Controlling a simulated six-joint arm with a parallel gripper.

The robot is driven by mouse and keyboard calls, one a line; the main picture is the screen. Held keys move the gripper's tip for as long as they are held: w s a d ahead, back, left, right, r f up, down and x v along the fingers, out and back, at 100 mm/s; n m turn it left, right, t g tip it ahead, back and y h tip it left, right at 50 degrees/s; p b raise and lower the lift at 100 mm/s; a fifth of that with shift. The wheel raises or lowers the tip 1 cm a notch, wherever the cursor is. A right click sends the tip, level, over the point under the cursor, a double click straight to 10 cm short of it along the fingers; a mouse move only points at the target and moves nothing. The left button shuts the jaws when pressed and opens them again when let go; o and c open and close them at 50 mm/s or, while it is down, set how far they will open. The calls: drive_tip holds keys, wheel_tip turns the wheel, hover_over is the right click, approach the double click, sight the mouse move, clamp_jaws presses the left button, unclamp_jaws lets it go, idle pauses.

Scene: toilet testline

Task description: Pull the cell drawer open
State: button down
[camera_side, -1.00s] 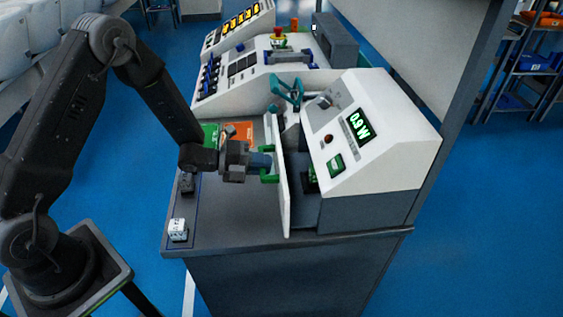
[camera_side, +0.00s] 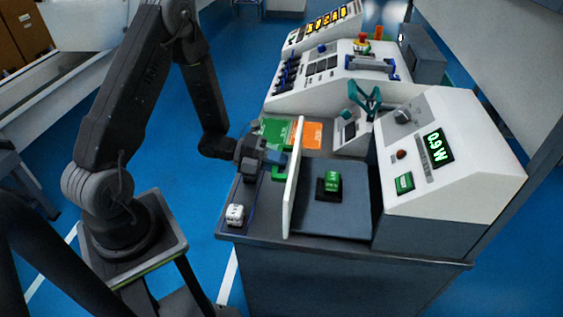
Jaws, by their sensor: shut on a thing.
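The cell drawer (camera_side: 338,217) stands well out from the white sloped machine housing (camera_side: 450,185), to its left. Its white front panel (camera_side: 291,190) is upright. The flat grey floor of the drawer shows, with a green-topped block (camera_side: 332,182) on a dark base standing on it. My gripper (camera_side: 273,158) is at the outer, left side of the panel, shut on the green drawer handle (camera_side: 279,174). The fingers partly hide the handle.
A small white block (camera_side: 235,214) sits near the bench's front left corner. Green (camera_side: 275,132) and orange (camera_side: 308,136) panels lie behind the drawer front. A teal lever clamp (camera_side: 363,97) stands behind the drawer. A control console (camera_side: 335,75) is at the back.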

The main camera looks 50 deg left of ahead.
drive_tip(key=c, duration=1.1)
unclamp_jaws()
drive_tip(key=v, duration=1.3)
drive_tip(key=shift+s+a, duration=0.25)
